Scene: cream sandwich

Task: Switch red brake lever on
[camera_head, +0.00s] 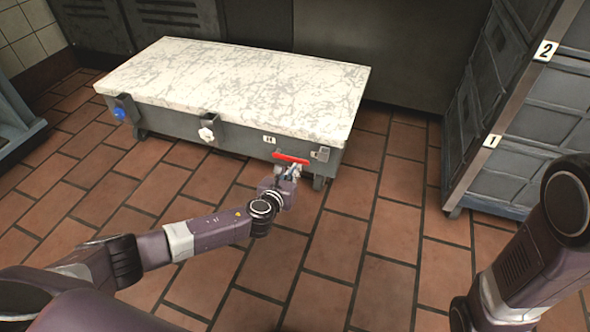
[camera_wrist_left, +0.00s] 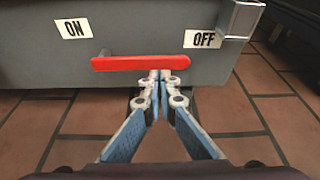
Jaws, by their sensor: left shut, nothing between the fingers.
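The red brake lever (camera_head: 290,158) is a bar on the front of a grey box with a pale, worn top, near the box's right end. In the left wrist view the lever (camera_wrist_left: 140,63) lies nearly level below an ON label (camera_wrist_left: 73,28) at left and an OFF label (camera_wrist_left: 202,38) at right. My left gripper (camera_head: 292,171) is at the lever's lower edge; in the left wrist view its fingertips (camera_wrist_left: 160,75) are together, empty, under the lever's right half. I cannot tell whether they touch it. My right gripper is out of view.
The grey box (camera_head: 230,133) also carries a blue knob (camera_head: 119,113) and a white knob (camera_head: 206,134). A grey bracket (camera_wrist_left: 240,18) sticks out beside the OFF label. A grey cabinet (camera_head: 520,130) stands at right. The tiled floor (camera_head: 370,255) before the box is clear.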

